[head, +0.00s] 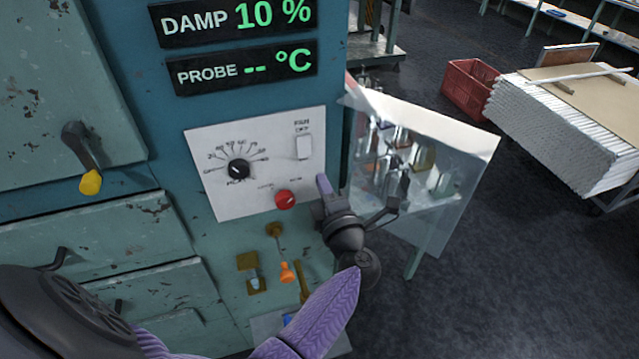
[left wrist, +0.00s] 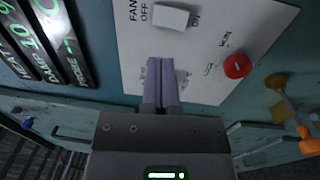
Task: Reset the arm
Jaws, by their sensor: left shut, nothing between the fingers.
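My left arm (head: 325,310) reaches in from the lower left in the head view. Its gripper (head: 323,182) is in front of the white control panel (head: 225,140), right of the red knob (head: 285,199) and below the white fan switch (head: 304,147). In the left wrist view the gripper's two purple fingers (left wrist: 162,62) are together with nothing between them. They point at the panel just below the fan switch (left wrist: 171,16), with the red knob (left wrist: 237,66) to their right. Whether the fingertips touch the panel cannot be told. My right gripper is not in view.
A black dial (head: 238,169) sits on the panel. Displays above read DAMP 10 % (head: 235,20) and PROBE -- °C (head: 245,67). An orange-handled tool (head: 287,272) hangs below. A clear pane (head: 425,165) stands right of the gripper. A red crate (head: 470,88) is on the floor.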

